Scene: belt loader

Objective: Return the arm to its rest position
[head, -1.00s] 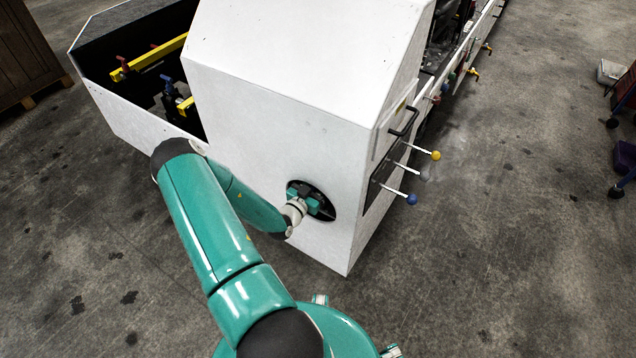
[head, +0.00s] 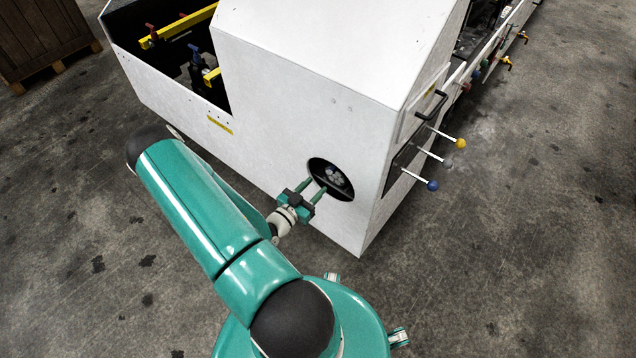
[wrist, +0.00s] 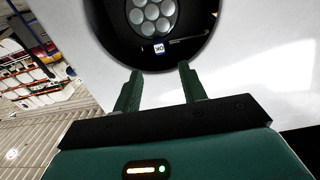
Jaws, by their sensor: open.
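My gripper (head: 315,190) is open and empty, with its two green fingers apart. It is just in front of the round dark recess (head: 331,180) in the white end panel of the belt loader (head: 290,100). In the wrist view, my gripper (wrist: 160,85) shows at the bottom, fingers pointing toward the recess (wrist: 190,50). A cluster of round grey lights or buttons (wrist: 152,14) sits inside the recess. My arm is bent, its elbow at the left of the head view. Whether the fingertips cross the recess rim is hard to tell.
Levers with yellow (head: 460,143), grey (head: 446,163) and blue (head: 432,185) knobs stick out on the right side of the loader. A black handle (head: 432,105) is above them. A wooden crate (head: 45,40) stands at the back left. The concrete floor is clear on both sides.

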